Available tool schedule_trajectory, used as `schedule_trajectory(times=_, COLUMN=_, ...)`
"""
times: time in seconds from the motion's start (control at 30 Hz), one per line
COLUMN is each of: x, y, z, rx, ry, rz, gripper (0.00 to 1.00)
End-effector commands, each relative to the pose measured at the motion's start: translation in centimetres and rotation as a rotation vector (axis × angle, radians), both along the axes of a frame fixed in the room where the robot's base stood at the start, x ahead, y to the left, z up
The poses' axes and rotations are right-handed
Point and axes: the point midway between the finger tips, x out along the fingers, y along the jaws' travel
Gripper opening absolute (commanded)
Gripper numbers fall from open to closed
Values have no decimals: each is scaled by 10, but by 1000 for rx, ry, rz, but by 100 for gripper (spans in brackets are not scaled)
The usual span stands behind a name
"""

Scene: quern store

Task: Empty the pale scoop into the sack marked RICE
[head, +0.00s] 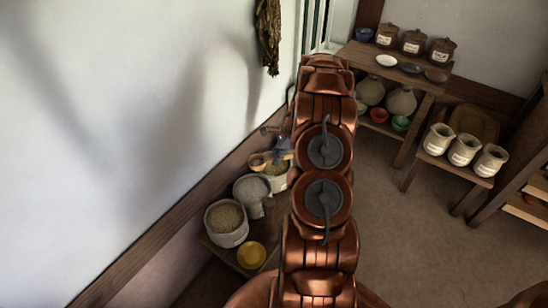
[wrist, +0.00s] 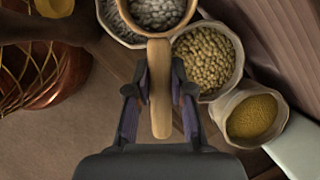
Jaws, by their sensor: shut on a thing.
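My gripper (wrist: 160,92) is shut on the wooden handle of a pale scoop (wrist: 159,62). The scoop's bowl, at the top edge of the wrist view, holds pale grains. In the head view the scoop (head: 258,161) shows small beside my arm, above the open sacks by the wall. Three pale sacks with labels, left (head: 437,139), middle (head: 463,151) and right (head: 490,161), stand on a low bench at the right. Their lettering is too small to read, so I cannot tell which is RICE.
A shelf table (head: 395,66) with jars and bowls stands behind. Floor (head: 425,240) at the right is clear.

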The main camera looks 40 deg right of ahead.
Motion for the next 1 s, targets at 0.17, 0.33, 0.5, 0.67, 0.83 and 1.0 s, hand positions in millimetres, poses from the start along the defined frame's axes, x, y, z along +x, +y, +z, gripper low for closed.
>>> schedule_trajectory(times=0.17, x=0, y=0, z=-12, rx=0, ry=0, rz=1, gripper=0)
schedule_trajectory(times=0.33, x=1, y=1, z=-22, rx=0, ry=1, rz=4, gripper=0)
schedule_trajectory(times=0.5, x=1, y=2, z=-31, rx=0, ry=0, rz=5, gripper=0)
schedule_trajectory(times=0.67, x=2, y=3, z=-40, rx=0, ry=0, rz=6, gripper=0)
schedule_trajectory(times=0.83, x=1, y=2, z=-49, rx=0, ry=0, rz=8, gripper=0)
schedule_trajectory(times=1.0, x=1, y=2, z=-58, rx=0, ry=0, rz=8, gripper=0)
